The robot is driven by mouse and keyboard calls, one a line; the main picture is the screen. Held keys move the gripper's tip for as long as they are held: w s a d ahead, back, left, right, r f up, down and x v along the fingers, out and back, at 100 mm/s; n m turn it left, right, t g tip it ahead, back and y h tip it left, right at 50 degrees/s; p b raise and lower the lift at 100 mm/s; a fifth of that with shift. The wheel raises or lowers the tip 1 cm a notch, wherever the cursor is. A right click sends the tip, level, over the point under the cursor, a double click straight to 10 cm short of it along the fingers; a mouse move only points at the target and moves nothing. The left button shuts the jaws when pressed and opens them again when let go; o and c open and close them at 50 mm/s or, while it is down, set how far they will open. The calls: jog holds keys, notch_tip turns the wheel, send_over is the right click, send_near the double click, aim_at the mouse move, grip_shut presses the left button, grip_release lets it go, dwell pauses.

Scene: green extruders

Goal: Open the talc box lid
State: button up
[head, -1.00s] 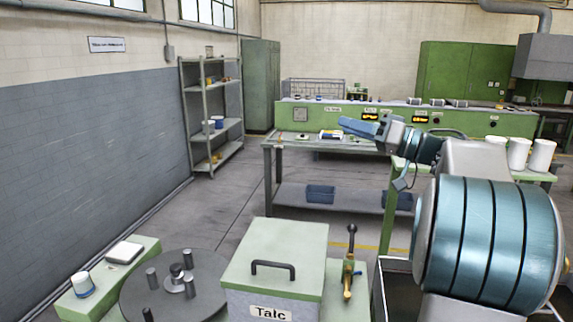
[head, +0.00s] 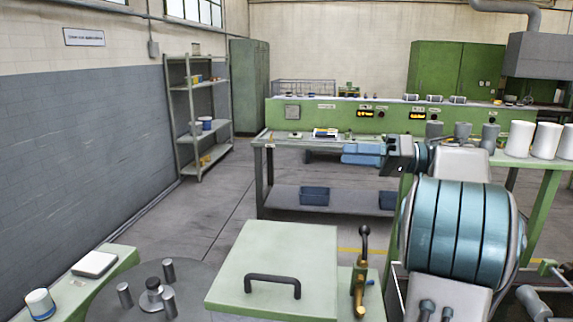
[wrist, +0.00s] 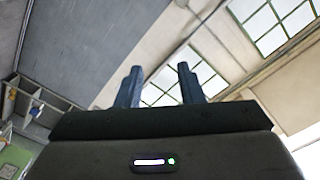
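The talc box shows in the head view as a pale green lid (head: 275,255) with a black bar handle (head: 272,286) on top, at the bottom centre. The lid lies flat and closed. The box's front below it is cut off by the frame edge. My gripper (head: 362,154) is in the head view, with blue fingers pointing left, well above and beyond the lid and apart from it. In the wrist view my gripper (wrist: 157,86) has its two fingers apart with nothing between them. The wrist camera faces the wall and windows.
A brass valve with a dark lever (head: 361,275) stands just right of the lid. A round dark plate with upright pegs (head: 153,296) is at the left. A green machine table (head: 300,140) stands behind. Floor is free between.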

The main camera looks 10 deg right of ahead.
jog(key=p+x, duration=0.1)
jog(key=x, duration=1.3)
jog(key=shift+f, duration=0.15)
grip_shut()
dwell(0.9)
grip_release()
